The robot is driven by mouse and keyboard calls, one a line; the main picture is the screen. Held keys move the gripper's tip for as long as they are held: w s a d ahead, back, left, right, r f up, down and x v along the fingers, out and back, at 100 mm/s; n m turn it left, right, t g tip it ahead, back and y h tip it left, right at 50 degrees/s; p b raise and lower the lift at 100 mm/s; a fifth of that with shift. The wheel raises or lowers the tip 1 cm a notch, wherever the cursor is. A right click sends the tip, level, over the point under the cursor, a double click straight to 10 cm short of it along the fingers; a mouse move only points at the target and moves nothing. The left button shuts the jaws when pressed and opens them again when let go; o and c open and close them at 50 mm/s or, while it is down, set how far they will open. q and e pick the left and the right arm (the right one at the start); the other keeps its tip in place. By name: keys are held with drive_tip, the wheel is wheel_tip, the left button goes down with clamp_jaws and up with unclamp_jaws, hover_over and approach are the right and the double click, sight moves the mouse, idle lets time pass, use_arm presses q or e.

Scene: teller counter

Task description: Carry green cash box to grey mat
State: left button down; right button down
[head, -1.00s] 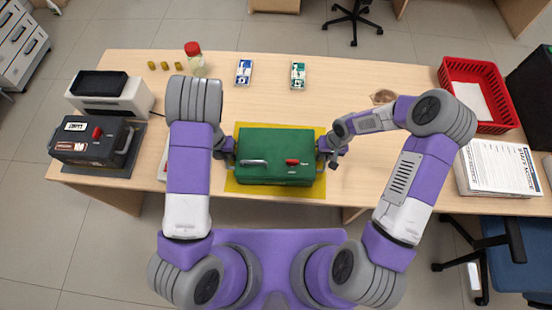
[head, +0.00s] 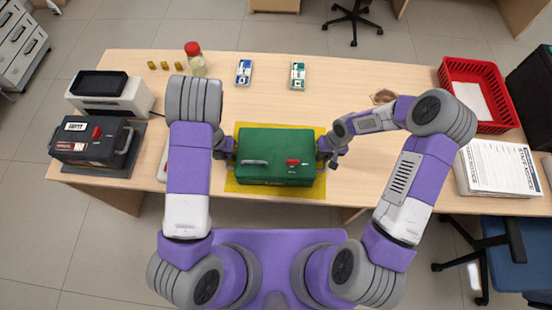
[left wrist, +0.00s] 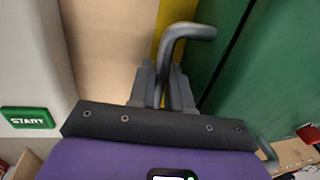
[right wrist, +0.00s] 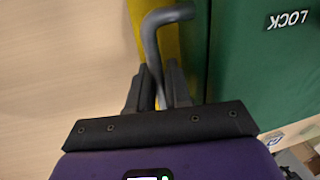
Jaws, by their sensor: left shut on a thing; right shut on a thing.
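The green cash box (head: 275,150) rests on, or just above, the yellow mat (head: 231,186) at the table's front middle. My left gripper (head: 228,148) is shut on the box's left side handle (left wrist: 188,30). My right gripper (head: 326,150) is shut on its right side handle (right wrist: 165,18). The handles rise between the fingers in both wrist views. The box looks level, with a red latch (head: 293,162) on its front part. The grey mat (head: 95,170) lies at the table's left end, mostly hidden under a dark grey cash box (head: 88,150).
A white machine (head: 110,95) stands behind the dark box. A white device with a green START label (left wrist: 28,117) sits left of my left gripper. A jar (head: 196,62) and two card packs (head: 244,72) are further back. A red basket (head: 470,75) is at right.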

use_arm(q)
drive_tip(key=shift+r, duration=0.15)
use_arm(e)
drive_tip(key=shift+w+r, duration=0.1)
drive_tip(key=shift+r, duration=0.05)
idle(0.5)
